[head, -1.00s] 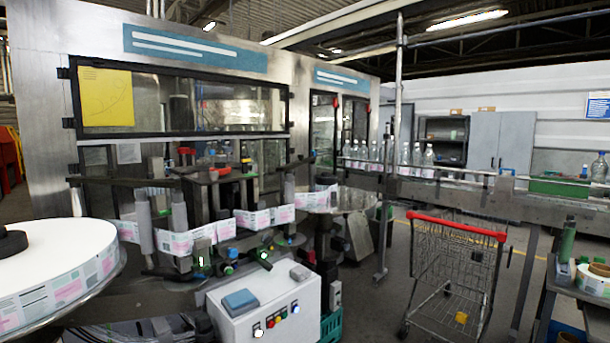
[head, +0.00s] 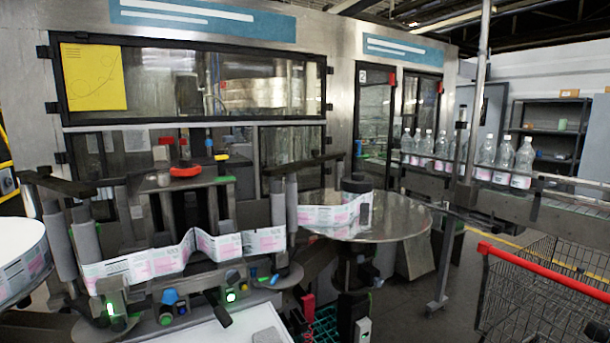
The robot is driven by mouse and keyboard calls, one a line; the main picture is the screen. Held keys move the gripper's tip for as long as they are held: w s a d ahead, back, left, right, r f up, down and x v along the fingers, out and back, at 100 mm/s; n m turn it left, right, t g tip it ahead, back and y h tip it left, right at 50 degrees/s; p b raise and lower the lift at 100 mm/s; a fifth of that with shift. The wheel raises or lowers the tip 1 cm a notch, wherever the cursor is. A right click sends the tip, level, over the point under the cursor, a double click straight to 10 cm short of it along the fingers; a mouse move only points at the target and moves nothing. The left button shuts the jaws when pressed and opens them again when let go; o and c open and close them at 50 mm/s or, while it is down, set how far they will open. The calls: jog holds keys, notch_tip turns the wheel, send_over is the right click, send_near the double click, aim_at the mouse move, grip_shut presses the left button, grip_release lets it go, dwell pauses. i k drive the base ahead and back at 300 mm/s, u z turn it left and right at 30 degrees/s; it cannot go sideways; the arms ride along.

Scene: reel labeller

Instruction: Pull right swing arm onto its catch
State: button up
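The right swing arm (head: 308,164) is a dark bar at the right of the labeller's web path, with grey upright rollers (head: 278,203) below it. I cannot pick out its catch or tell whether the arm rests on it. The left swing arm (head: 62,186) is a similar dark bar at the far left, above thick grey rollers (head: 60,240). A white and pink label web (head: 205,250) zigzags between the two sides and continues right to a small dark-topped reel (head: 357,203). My gripper is not in view.
A round metal table (head: 400,222) stands right of the web. A conveyor (head: 500,190) carries several bottles behind it. A red-handled trolley (head: 550,268) stands at the lower right. A white box top (head: 215,333) is at the front. A large label reel (head: 18,262) sits at the left edge.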

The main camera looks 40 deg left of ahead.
aim_at(291, 183)
jog(key=u, duration=0.35)
jog(key=i, duration=0.9)
jog(key=u, duration=1.5)
jog(key=i, duration=0.8)
jog(key=u, duration=0.85)
